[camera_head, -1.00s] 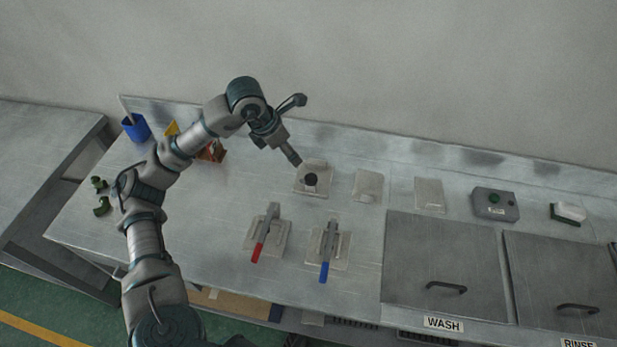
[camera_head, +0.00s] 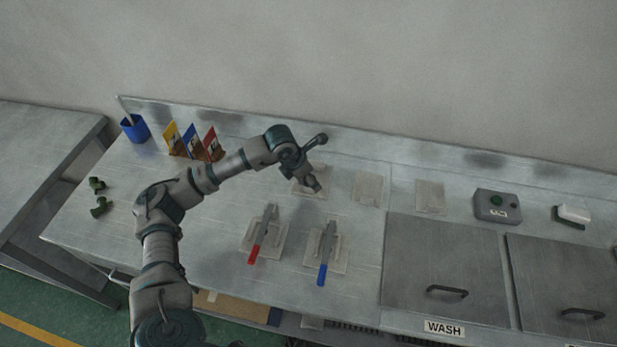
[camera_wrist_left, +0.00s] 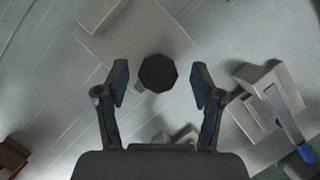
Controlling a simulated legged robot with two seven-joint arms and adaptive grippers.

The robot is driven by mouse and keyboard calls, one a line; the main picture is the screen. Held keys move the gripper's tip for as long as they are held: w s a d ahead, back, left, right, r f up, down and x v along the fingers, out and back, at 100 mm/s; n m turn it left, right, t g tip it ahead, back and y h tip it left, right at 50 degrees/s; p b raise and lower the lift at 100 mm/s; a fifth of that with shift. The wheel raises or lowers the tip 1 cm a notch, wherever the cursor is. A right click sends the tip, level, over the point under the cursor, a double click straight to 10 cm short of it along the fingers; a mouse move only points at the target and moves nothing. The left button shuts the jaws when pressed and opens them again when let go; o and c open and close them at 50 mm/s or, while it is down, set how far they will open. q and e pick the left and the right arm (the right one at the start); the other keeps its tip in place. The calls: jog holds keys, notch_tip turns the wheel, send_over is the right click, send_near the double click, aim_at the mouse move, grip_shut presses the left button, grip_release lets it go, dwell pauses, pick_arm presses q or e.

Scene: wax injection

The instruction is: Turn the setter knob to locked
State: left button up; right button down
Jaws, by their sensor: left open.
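The setter knob is a dark, many-sided round knob (camera_wrist_left: 158,73) on a pale square plate in the left wrist view. In the head view its plate (camera_head: 300,188) shows at the back of the bench, and my left gripper (camera_head: 314,186) covers the knob. In the left wrist view my left gripper (camera_wrist_left: 160,88) is open, with its two fingers apart on either side of the knob. The fingers look clear of it; the height gap is hard to judge. I cannot read the knob's setting. My right gripper is not in view.
A red-handled lever (camera_head: 256,246) and a blue-handled lever (camera_head: 325,262) stand on plates in front. Coloured cards (camera_head: 190,141) and a blue cup (camera_head: 135,128) are at the left. A grey button box (camera_head: 496,206) and lidded bins are at the right.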

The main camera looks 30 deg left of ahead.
pick_arm(q)
jog(key=shift+a, duration=0.25)
jog(key=c, duration=1.1)
jog(key=shift+c, duration=0.2)
